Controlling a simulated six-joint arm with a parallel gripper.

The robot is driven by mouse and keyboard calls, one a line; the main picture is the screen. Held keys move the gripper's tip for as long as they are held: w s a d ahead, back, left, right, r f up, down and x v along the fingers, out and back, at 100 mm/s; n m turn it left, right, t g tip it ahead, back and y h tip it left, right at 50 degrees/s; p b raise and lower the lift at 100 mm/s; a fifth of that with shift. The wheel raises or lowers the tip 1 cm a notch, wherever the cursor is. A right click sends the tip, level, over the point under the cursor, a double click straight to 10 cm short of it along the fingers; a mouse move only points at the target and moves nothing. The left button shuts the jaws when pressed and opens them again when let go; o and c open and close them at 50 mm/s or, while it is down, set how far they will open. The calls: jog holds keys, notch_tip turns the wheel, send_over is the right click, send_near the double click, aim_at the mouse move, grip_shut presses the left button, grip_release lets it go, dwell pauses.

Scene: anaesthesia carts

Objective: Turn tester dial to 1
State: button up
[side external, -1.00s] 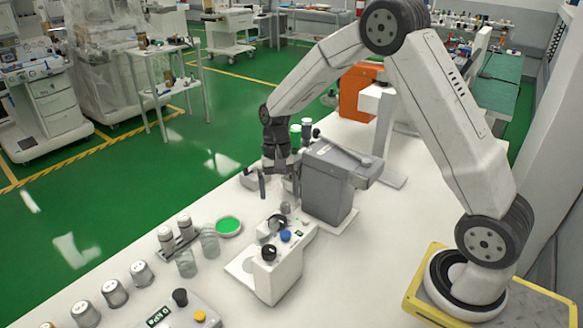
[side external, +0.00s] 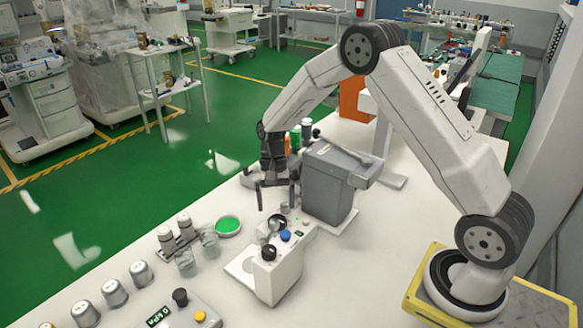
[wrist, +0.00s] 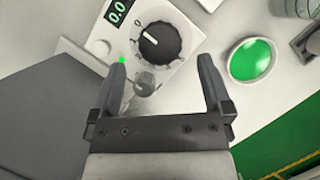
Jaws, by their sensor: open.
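The tester dial (wrist: 155,42) is a black knob on a round white face. In the wrist view it lies ahead of my fingertips, with marks 0 and 1 at its left. Its white pointer line points to the upper left; which mark it meets is hard to tell. The display (wrist: 117,12) beside it reads 0.0. In the side view the dial (side external: 278,222) is on the pale tester (side external: 278,275), just below my gripper (side external: 276,203). My gripper (wrist: 162,65) is open and empty, its fingers apart and not on the knob.
A small metal knob (wrist: 145,82) stands between my fingers in the wrist view. A grey box (side external: 328,190) stands close behind the tester. A green round dish (side external: 228,225) and glass jars (side external: 186,262) are to the left. A panel with a yellow button (side external: 200,316) is in front.

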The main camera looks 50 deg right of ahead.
aim_at(277, 216)
jog(key=shift+x, duration=2)
jog(key=c, duration=1.2)
